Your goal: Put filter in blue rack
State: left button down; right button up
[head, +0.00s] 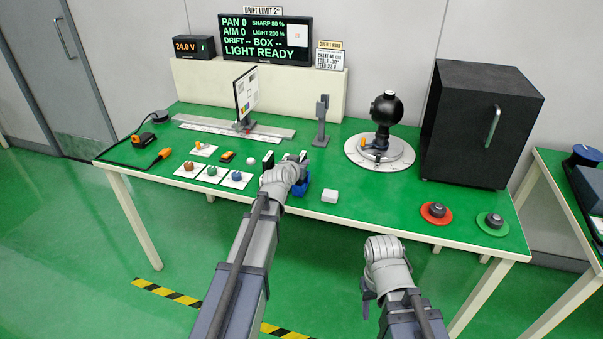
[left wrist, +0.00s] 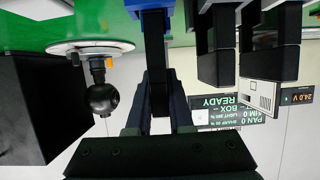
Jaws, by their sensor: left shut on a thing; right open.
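My left gripper (head: 297,163) is over the front part of the green table, shut on a dark, narrow slab that I take to be the filter (left wrist: 155,65). The slab shows between its fingers in the left wrist view, which is upside down. In the head view my wrist hides most of it. The blue rack (head: 303,186) is partly hidden behind my left gripper; blue also shows at the slab's far end in the left wrist view (left wrist: 150,3). Whether the slab touches the rack I cannot tell. My right gripper (head: 367,296) is open, low in front of the table.
Dark upright blocks (left wrist: 215,50) stand beside my left gripper. Cards with coloured knobs (head: 212,173) lie left. A round stand with a black ball (head: 386,108) and a black box (head: 475,125) stand at the right.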

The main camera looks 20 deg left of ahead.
pick_arm(q)
notch_tip(320, 180, down, 2)
jog(key=shift+f+b, duration=0.15)
jog(key=shift+b, duration=0.5)
pick_arm(e)
notch_tip(320, 180, down, 2)
jog(key=shift+f, duration=0.1)
pick_arm(q)
jog(key=c, duration=0.8)
grip_release()
pick_arm(e)
jog(key=shift+f, duration=0.1)
pick_arm(q)
jog(key=shift+s+r, duration=0.1)
jog(key=shift+r, duration=0.15)
jog(key=p+v, duration=0.5)
jog(key=v, duration=0.6)
jog(key=shift+s+r, duration=0.15)
jog(key=shift+s, duration=0.2)
pick_arm(e)
notch_tip(320, 180, up, 5)
jog(key=shift+f, duration=0.1)
